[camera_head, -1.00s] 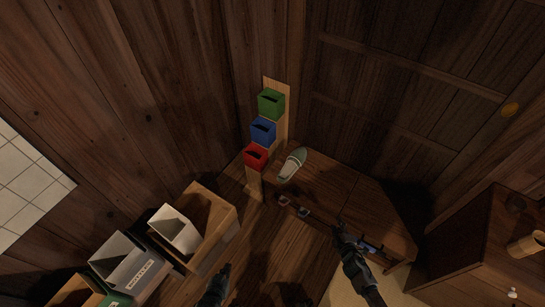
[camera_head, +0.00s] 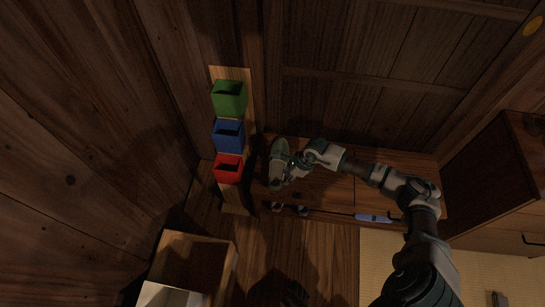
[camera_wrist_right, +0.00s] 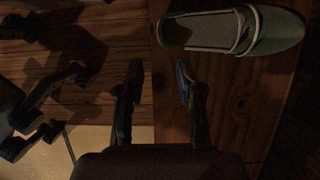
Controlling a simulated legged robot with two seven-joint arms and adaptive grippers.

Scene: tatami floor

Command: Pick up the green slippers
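A grey-green slipper (camera_head: 278,160) with a pale strap lies on the low wooden bench (camera_head: 325,185), left end; only one shows clearly. In the right wrist view the slipper (camera_wrist_right: 270,32) lies at top right, its opening to the left. My right gripper (camera_head: 293,168) is beside it in the head view, partly over its right edge. In the wrist view its two fingers (camera_wrist_right: 157,80) are spread with nothing between them, short of the slipper.
Green (camera_head: 229,98), blue (camera_head: 228,133) and red (camera_head: 228,168) boxes hang on a board left of the bench. Small dark items (camera_head: 303,210) and a blue-purple object (camera_head: 374,218) are at its front. Wooden bins (camera_head: 190,262) stand lower left, a cabinet (camera_head: 500,190) right.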

